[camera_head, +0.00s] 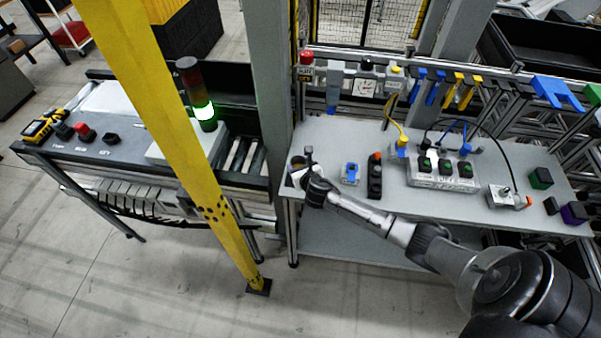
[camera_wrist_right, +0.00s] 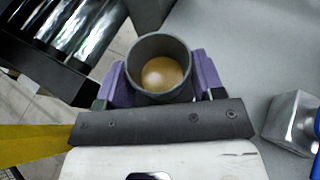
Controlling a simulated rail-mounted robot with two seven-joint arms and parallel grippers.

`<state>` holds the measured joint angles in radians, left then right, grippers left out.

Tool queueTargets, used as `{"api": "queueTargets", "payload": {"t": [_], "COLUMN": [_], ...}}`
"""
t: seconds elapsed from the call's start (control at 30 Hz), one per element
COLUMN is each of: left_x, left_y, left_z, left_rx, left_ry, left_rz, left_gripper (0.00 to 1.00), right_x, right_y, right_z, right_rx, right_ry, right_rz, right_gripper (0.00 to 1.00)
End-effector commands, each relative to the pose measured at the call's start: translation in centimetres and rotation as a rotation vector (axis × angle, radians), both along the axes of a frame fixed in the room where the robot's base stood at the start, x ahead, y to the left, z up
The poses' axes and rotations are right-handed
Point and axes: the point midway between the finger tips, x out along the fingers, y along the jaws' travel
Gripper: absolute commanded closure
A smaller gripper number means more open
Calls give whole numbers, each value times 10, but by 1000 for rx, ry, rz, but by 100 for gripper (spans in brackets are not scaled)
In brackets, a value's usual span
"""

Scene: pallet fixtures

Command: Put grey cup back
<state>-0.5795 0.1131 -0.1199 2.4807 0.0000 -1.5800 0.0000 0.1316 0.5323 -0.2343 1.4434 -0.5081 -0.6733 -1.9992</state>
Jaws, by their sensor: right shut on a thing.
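The grey cup (camera_wrist_right: 143,50) is a round, open-topped cylinder with a tan inside bottom. In the right wrist view it stands between the purple fingers of my right gripper (camera_wrist_right: 160,82), which is shut on it. In the head view the cup (camera_head: 297,161) shows small at the left end of the grey workbench (camera_head: 330,140), with my right gripper (camera_head: 303,172) at it. I cannot tell whether the cup touches the bench. My left gripper is not in view.
A metal block (camera_wrist_right: 292,122) is to the right. On the bench are a blue-topped fixture (camera_head: 350,173), a black post (camera_head: 375,177) and a green-button box (camera_head: 442,172). A yellow post (camera_head: 170,120) stands left.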

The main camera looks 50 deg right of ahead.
Motion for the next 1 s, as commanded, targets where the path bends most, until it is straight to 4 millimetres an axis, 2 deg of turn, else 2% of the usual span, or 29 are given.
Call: {"api": "queueTargets", "payload": {"t": [0.03, 0.2, 0.7, 0.73, 0.97, 1.0], "left_x": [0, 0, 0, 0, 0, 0], "left_y": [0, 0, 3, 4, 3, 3], "left_z": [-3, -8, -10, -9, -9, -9], "left_rx": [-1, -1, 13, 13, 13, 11], "left_ry": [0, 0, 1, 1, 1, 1], "left_rz": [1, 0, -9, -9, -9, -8], "left_gripper": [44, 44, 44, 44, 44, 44], "right_x": [-1, -1, -1, -1, -1, -1], "right_y": [1, 1, 0, 0, 0, 0], "right_z": [-11, -28, -35, -34, -34, -34], "right_rx": [4, 2, 2, 2, 2, 2], "right_ry": [3, 2, 2, 2, 2, 2], "right_rz": [-2, -1, -1, -1, -1, -1], "right_gripper": [61, 61, 61, 35, 13, 13]}}
